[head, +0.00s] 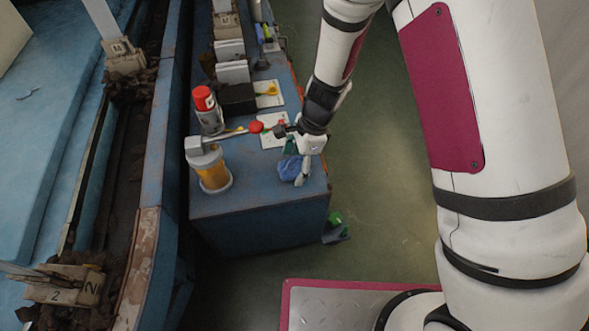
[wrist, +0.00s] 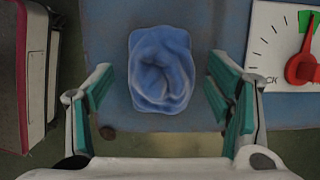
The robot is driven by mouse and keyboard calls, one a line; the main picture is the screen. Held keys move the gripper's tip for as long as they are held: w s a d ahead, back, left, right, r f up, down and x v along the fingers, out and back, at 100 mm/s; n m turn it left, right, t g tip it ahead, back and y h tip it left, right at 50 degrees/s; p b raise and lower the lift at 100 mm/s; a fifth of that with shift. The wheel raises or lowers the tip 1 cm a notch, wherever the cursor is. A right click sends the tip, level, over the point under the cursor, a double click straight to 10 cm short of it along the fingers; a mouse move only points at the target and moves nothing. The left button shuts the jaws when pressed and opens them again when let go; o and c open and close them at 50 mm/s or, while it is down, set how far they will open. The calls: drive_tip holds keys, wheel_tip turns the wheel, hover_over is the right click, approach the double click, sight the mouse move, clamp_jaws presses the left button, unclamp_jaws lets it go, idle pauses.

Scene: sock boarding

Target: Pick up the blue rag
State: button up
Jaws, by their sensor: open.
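The blue rag (wrist: 160,70) is a crumpled, rounded bundle on the blue cabinet top, in the upper middle of the wrist view. In the head view the rag (head: 289,170) lies near the right front corner of the cabinet top. My gripper (wrist: 161,95) is open, with its green-padded fingers to the left and right of the rag and nothing between them that it grips. In the head view my gripper (head: 296,155) is above the rag and partly hides it. How far the fingertips are above the cabinet top cannot be told.
The blue cabinet (head: 250,215) also carries an orange-yellow jar (head: 212,176), a red-capped can (head: 207,112) and a black box (head: 237,99). A white dial plate with a red knob (wrist: 302,68) is right of my gripper.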

drive_tip(key=shift+c, duration=0.5)
drive_tip(key=c, duration=1.1)
drive_tip(key=shift+r, duration=0.15)
drive_tip(key=shift+c, duration=0.2)
wheel_tip(320, 180, up, 3)
drive_tip(key=p, duration=0.3)
drive_tip(key=s+d+r+b, duration=0.1)
drive_tip(key=s+d+b, duration=0.1)
drive_tip(key=s+b, duration=0.2)
drive_tip(key=s+d+b, duration=0.2)
drive_tip(key=s+b, duration=0.2)
drive_tip(key=s, duration=0.7)
drive_tip(key=shift+s+d+r+b, duration=0.2)
drive_tip(key=shift+r+b, duration=0.15)
drive_tip(key=shift+r, duration=0.05)
